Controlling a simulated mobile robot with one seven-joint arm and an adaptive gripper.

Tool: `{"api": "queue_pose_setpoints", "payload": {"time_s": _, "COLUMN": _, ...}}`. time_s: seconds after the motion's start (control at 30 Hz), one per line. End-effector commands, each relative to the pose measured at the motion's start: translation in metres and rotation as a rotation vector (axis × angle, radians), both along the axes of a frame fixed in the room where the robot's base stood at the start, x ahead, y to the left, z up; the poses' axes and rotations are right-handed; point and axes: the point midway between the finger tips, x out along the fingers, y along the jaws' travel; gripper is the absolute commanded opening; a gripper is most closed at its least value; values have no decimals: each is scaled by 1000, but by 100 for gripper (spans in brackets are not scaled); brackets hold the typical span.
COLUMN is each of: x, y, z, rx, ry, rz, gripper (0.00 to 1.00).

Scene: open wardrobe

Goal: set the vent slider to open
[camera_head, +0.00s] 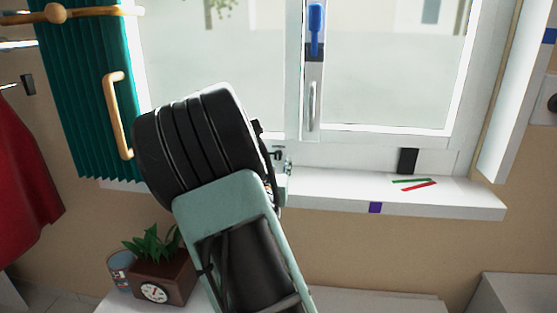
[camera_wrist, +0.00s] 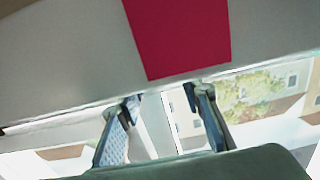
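No part is plainly marked as the vent slider. A black block (camera_head: 408,161) sits on the lower right window frame, just above the sill, and may be it. A green strip (camera_head: 411,181) and a red strip (camera_head: 419,186) lie on the sill below it. My gripper (camera_wrist: 160,97) shows two fingers well apart with nothing between them. In the head view my arm hides most of it; its tip shows near the sill (camera_head: 450,203), left of the black block. In the wrist view a red patch (camera_wrist: 182,38) on a pale surface is above the fingers.
A blue handle (camera_head: 316,25) and a silver handle (camera_head: 312,106) are on the window's middle post. A teal folding panel (camera_head: 85,90) with a wooden handle (camera_head: 118,115) is at left. A potted plant (camera_head: 152,245) stands below. The right part of the sill is mostly clear.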

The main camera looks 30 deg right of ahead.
Motion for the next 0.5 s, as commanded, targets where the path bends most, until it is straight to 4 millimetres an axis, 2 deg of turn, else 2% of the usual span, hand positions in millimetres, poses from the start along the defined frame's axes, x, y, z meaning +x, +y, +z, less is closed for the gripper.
{"api": "queue_pose_setpoints", "payload": {"time_s": 0.3, "x": -53, "y": 35, "z": 0, "rx": 2, "ry": 0, "rz": 0, "gripper": 33}}
{"api": "queue_pose_setpoints", "payload": {"time_s": 0.5, "x": -71, "y": 47, "z": 0, "rx": 2, "ry": -1, "rz": -2, "gripper": 33}}
